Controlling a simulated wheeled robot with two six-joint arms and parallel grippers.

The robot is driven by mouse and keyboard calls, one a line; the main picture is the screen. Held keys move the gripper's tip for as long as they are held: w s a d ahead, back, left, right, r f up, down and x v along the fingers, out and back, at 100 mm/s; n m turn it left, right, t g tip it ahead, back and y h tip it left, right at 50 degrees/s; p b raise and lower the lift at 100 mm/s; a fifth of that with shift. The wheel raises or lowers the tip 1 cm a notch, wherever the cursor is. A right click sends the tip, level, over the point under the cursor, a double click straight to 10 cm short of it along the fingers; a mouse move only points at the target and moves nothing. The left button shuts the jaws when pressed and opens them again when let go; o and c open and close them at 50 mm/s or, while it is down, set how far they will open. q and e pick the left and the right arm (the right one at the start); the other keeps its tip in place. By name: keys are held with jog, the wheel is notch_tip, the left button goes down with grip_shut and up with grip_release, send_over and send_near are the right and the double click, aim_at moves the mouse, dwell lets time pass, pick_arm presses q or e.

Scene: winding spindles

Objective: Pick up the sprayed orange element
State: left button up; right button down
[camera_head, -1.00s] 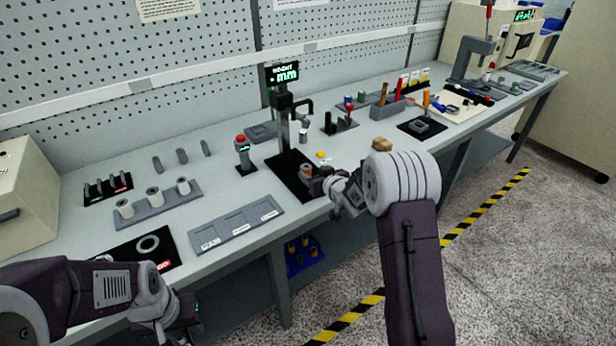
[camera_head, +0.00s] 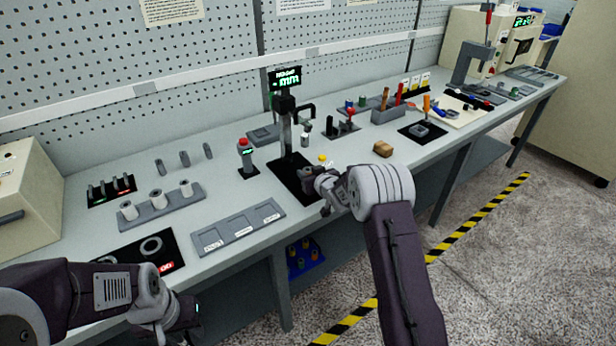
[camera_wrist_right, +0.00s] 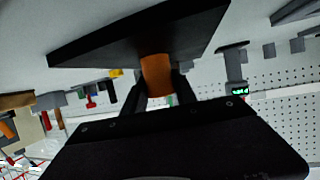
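The orange element (camera_wrist_right: 157,75) is a short cylinder standing against the black base plate of the height gauge, shown upside down in the right wrist view. My right gripper (camera_wrist_right: 160,88) has one finger on each side of it, very close to its walls. I cannot tell whether the fingers press on it. In the head view my right gripper (camera_head: 308,176) is low over the black base plate (camera_head: 288,172), and the orange element is hidden there. My left gripper (camera_head: 185,318) is low at the front left, its fingers too dark to read.
The gauge column (camera_head: 286,125) rises just behind my right gripper. A small yellow piece (camera_head: 322,157) is close by. The aisle floor in front is clear.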

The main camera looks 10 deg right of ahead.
aim_at(308, 170)
jog(key=shift+r, duration=0.55)
notch_tip(308, 170, up, 3)
jog(key=shift+f, duration=0.1)
jog(key=s+d+b, duration=0.2)
jog(key=s, duration=1.6)
jog(key=shift+d+f, duration=0.25)
jog(key=shift+d, duration=0.1)
jog(key=shift+w, duration=0.1)
